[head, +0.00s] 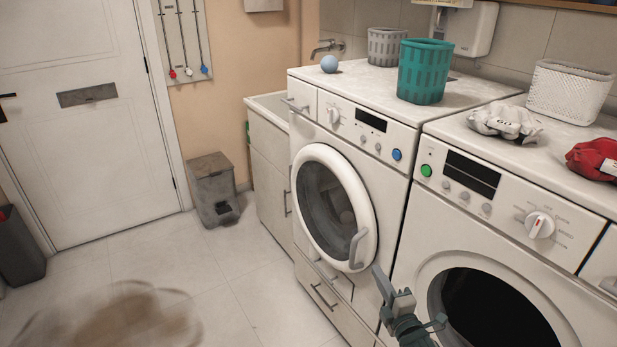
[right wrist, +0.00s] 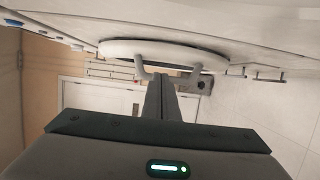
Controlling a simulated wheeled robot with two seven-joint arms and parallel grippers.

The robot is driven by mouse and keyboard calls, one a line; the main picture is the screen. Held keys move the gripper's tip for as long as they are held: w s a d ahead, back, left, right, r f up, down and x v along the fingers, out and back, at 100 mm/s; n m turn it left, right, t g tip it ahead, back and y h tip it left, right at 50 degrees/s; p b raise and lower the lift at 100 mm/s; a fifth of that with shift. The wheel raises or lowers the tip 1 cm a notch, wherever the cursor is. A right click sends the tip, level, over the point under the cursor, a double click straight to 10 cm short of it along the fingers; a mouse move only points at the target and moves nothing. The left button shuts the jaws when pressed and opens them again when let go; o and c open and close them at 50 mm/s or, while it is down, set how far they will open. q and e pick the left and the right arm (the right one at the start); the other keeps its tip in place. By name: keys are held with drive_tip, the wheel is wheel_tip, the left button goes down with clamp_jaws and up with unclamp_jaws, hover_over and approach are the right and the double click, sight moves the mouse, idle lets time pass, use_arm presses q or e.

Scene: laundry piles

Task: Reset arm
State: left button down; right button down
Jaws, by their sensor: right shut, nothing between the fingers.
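My right gripper (head: 383,285) is low in the head view, in front of the gap between the two white machines. Its fingers are shut and empty, and they also show in the right wrist view (right wrist: 162,82). The left machine's round door (head: 298,165) is shut, and its grey handle (head: 357,250) is up and to the left of the gripper in the head view. In the right wrist view the handle (right wrist: 139,68) shows beyond the fingertips, apart from them as far as I can tell. The right machine's opening (head: 490,310) is dark. My left gripper is not in view.
A teal basket (head: 425,70), a grey basket (head: 388,47) and a blue ball (head: 329,64) stand on the left machine. White cloth (head: 505,122), red cloth (head: 597,160) and a white basket (head: 568,92) lie on the right one. A pedal bin (head: 213,190) stands by the wall. The floor is mostly clear.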

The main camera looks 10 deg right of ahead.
drive_tip(key=s+a+f+m+g, duration=0.2)
drive_tip(key=s+f+m, duration=0.15)
drive_tip(key=f, duration=0.45)
drive_tip(key=s+a+f+m+g, duration=0.2)
drive_tip(key=s+f, duration=0.3)
drive_tip(key=f, duration=0.3)
drive_tip(key=s+a+f+m+g, duration=0.2)
drive_tip(key=s+f, duration=0.2)
drive_tip(key=f, duration=0.4)
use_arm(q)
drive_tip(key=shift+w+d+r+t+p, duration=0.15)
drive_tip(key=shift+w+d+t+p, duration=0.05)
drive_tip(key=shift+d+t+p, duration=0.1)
use_arm(e)
drive_tip(key=s+a+f+m+g, duration=0.3)
drive_tip(key=s+f, duration=0.6)
drive_tip(key=s, duration=0.3)
drive_tip(key=s+a+f+m+g, duration=0.3)
drive_tip(key=s+f, duration=0.5)
drive_tip(key=s, duration=0.5)
drive_tip(key=a+m, duration=0.1)
drive_tip(key=m, duration=0.1)
drive_tip(key=shift+a+f+m+g+y, duration=0.3)
drive_tip(key=shift+a+f+m, duration=0.05)
drive_tip(key=shift+a, duration=0.05)
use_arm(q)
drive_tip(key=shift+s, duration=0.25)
use_arm(e)
drive_tip(key=shift+s, duration=0.1)
